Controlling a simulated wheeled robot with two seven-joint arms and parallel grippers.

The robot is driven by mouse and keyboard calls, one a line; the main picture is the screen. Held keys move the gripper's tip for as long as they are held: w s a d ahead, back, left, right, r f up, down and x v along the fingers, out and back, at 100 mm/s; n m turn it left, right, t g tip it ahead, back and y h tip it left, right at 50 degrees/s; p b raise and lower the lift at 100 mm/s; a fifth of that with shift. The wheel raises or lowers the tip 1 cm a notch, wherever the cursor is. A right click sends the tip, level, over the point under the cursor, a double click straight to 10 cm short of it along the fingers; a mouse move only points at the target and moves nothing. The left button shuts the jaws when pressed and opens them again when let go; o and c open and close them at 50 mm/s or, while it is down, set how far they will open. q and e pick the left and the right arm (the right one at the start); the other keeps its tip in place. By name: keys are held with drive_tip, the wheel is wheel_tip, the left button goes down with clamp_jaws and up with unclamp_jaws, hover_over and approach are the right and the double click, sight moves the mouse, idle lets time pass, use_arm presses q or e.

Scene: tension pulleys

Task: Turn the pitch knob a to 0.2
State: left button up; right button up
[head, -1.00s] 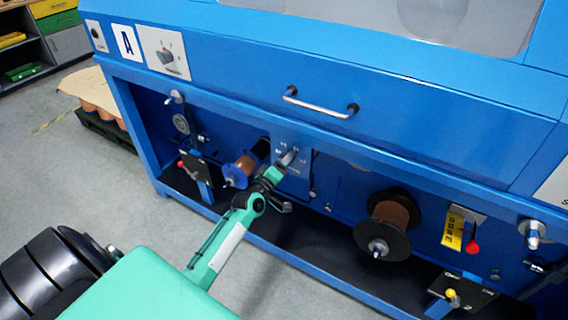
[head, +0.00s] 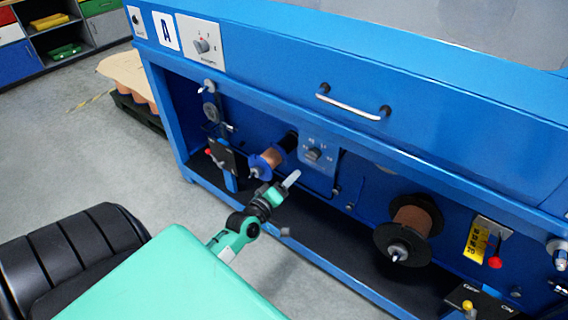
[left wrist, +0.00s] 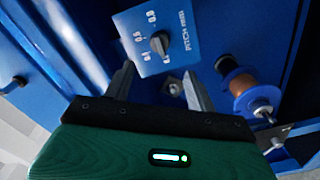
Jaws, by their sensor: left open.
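The pitch knob (head: 314,154) is a small dark grey knob on a light blue panel (head: 325,145) in the machine's lower recess. In the left wrist view the knob (left wrist: 159,43) sits on the panel (left wrist: 178,18) marked "PITCH mm", with small numbers around it. I cannot read its setting surely. My left gripper (head: 288,205) is in front of and below the knob, apart from it. In the left wrist view the gripper (left wrist: 158,72) has its two fingers spread, with nothing between them; the knob shows beyond the tips. My right gripper is not in view.
A blue spool (head: 266,161) with copper-coloured winding is left of the panel. A large black spool (head: 409,230) is to the right. A metal handle (head: 352,104) and the upper frame (head: 290,112) overhang the recess. Grey floor lies in front.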

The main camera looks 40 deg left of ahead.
use_arm(q)
drive_tip(key=shift+s, duration=0.9)
